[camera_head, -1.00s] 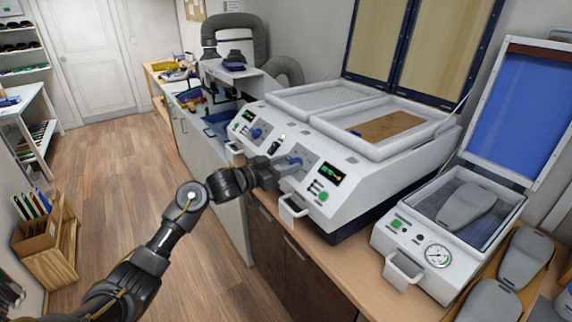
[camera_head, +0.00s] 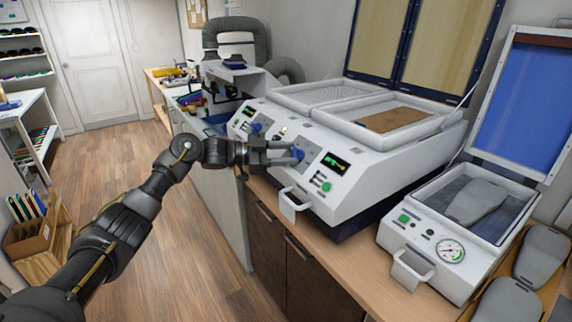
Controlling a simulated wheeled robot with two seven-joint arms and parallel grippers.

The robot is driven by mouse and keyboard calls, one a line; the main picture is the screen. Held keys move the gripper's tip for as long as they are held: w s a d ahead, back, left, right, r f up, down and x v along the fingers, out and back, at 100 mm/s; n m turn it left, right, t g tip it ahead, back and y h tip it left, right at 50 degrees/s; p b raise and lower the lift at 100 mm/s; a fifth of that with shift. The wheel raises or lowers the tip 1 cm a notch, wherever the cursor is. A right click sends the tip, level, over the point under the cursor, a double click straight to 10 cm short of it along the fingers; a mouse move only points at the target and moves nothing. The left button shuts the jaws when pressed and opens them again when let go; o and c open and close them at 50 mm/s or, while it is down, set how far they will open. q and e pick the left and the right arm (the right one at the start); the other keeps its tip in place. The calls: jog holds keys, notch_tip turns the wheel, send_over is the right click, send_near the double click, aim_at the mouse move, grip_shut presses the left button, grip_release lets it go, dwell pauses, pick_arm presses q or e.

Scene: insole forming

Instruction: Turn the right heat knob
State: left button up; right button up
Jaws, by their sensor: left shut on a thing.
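The white heating machine (camera_head: 375,165) stands on the wooden counter with its lids raised. My right gripper is out of view.
A metal front handle (camera_head: 291,203) sticks out below my left gripper. A smaller press (camera_head: 450,230) with a gauge and a blue-lined open lid stands at the right, beside grey insole forms (camera_head: 541,254).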

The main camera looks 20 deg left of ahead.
pick_arm(q)
jog(key=shift+w+r+m+g+b, duration=0.1)
jog(key=shift+w+m+g+b, duration=0.1)
jog(key=shift+m+g+b, duration=0.85)
jog(key=shift+m, duration=0.35)
jog(key=o, duration=1)
jog(key=shift+a, duration=0.1)
jog(key=shift+s+a, duration=0.1)
jog(key=shift+a, duration=0.2)
jog(key=shift+b+v, duration=1.3)
jog(key=shift+v, duration=3.8)
